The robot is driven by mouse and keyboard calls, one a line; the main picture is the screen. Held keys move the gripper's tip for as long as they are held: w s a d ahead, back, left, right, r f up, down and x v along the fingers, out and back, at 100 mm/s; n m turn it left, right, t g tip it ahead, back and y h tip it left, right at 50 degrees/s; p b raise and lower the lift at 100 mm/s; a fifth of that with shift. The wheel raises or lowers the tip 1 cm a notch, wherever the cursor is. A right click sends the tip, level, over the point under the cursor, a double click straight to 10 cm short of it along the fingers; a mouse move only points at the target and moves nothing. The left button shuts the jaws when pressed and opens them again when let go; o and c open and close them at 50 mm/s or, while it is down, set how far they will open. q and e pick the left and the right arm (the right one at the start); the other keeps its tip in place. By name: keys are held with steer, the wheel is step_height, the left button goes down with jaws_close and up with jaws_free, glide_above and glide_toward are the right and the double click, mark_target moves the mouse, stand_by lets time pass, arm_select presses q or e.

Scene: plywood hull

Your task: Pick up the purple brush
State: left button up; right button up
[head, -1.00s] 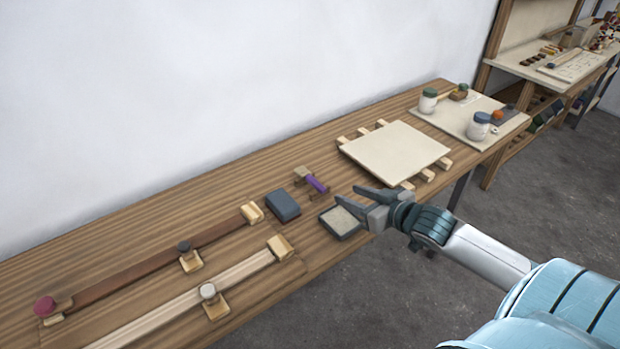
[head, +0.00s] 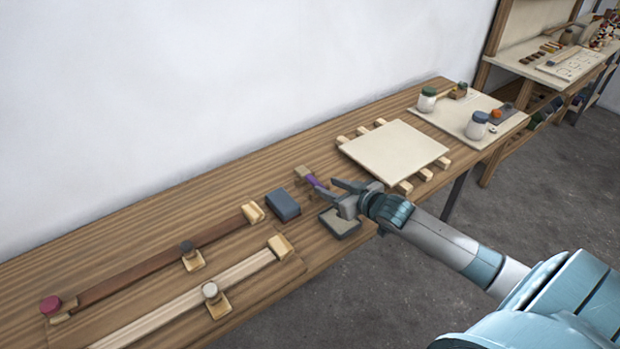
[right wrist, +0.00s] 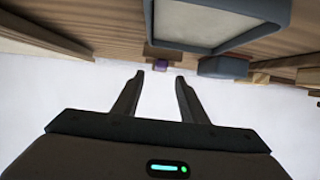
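The purple brush (head: 314,181) lies on the wooden bench between the dark blue block and the cream board. Its tan head (head: 302,172) is toward the wall, and its near end is hidden behind my right gripper. A small purple end of the brush (right wrist: 161,64) also shows in the right wrist view, beyond the fingertips. My right gripper (head: 322,184) is open, with its fingers reaching toward the brush's near end. In the right wrist view the open gripper (right wrist: 159,78) has nothing between its fingers. My left gripper is not in view.
A dark-rimmed tray (head: 341,224) lies just under my right gripper. A dark blue block (head: 282,205) is left of the brush. A cream board (head: 392,152) on wooden battens is to the right. Jars (head: 477,125) stand farther right. Long wooden strips (head: 190,300) occupy the left front.

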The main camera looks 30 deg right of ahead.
mark_target(316, 182)
steer(key=shift+w, duration=0.1)
steer(key=shift+w+f+p, duration=0.15)
steer(key=shift+w+p, duration=0.3)
steer(key=shift+w, duration=0.1)
steer(key=p+x, duration=0.1)
steer(key=x, duration=0.2)
steer(key=shift+s, duration=0.1)
steer(key=shift+w+a+f, duration=0.1)
steer(key=shift+w+f, duration=0.2)
steer(key=shift+w, duration=0.1)
steer(key=shift+c, duration=0.6)
jaws_close()
